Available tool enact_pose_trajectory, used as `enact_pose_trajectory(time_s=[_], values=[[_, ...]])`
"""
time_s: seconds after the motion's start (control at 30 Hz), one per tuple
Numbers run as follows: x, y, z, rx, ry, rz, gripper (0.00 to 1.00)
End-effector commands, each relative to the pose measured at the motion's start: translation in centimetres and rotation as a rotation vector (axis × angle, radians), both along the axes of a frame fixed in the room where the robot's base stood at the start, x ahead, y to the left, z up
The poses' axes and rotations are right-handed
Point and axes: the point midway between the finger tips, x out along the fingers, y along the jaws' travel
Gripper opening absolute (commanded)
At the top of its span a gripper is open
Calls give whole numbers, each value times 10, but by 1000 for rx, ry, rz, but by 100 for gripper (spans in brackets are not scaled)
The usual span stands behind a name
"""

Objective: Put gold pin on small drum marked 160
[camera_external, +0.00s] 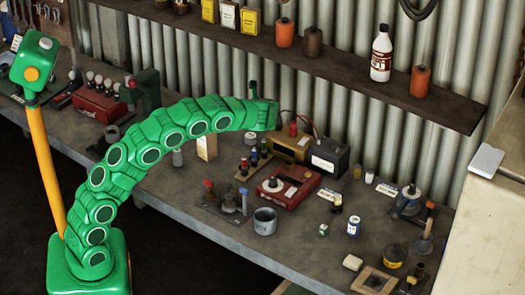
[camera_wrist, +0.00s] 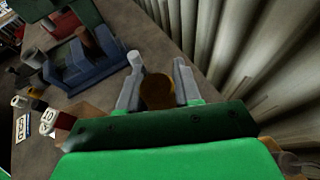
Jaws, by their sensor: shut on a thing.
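My gripper (camera_wrist: 158,80) is shut on a brownish-gold round thing (camera_wrist: 157,93), which looks like the gold pin. Its lower part is hidden by my wrist. In the external view my arm's end is above the back of the bench, and the fingers and pin are hidden. Several small drums stand on the bench; the external view shows a white and blue one (camera_external: 353,227) and a yellowish one (camera_external: 338,204). The wrist view shows a pale drum with dark marks (camera_wrist: 48,121) at lower left. I cannot read 160 on any drum.
A black battery box (camera_external: 328,157), a red case (camera_external: 289,187) and a grey pot (camera_external: 265,221) stand on the bench. A wall shelf (camera_external: 335,62) with bottles runs above. The corrugated wall (camera_wrist: 240,45) is close to my gripper's right.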

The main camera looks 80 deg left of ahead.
Motion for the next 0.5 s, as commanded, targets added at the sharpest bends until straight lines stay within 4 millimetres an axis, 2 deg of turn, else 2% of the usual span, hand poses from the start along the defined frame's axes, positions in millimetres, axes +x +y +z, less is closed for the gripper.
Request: enact_pose_trajectory(time_s=[0.03, 0.2, 0.5], values=[[15, -18, 5, 0, -3, -39, 0], [57, -74, 14, -3, -7, -164, 0], [113, -180, 31, -8, -8, -375, 0]])
